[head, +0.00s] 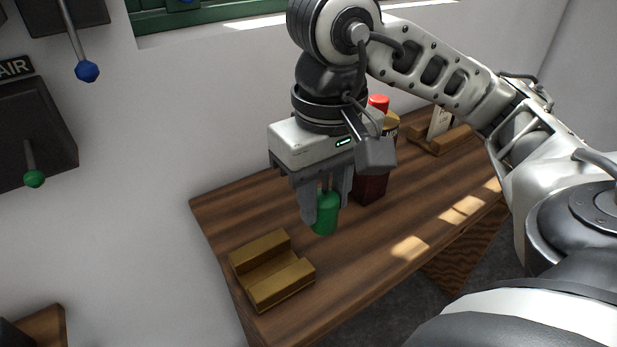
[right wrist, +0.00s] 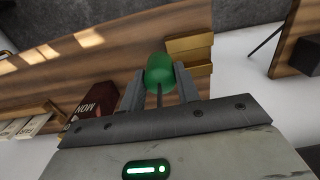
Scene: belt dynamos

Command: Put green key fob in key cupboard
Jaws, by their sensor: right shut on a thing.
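The green key fob (head: 325,215) hangs between the fingers of my right gripper (head: 327,205), a little above the wooden table. It also shows in the right wrist view (right wrist: 160,72), between the two grey fingertips (right wrist: 157,90). My right gripper is shut on it. No key cupboard can be made out for certain in either view. My left gripper is not in view.
A brass-coloured slotted block (head: 271,270) sits at the table's (head: 225,215) near left corner. Behind my gripper stand a dark red box (head: 371,187) and a red-topped item (head: 378,102). A wooden holder (head: 440,138) with cards is farther back. Wall levers (head: 34,178) are left.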

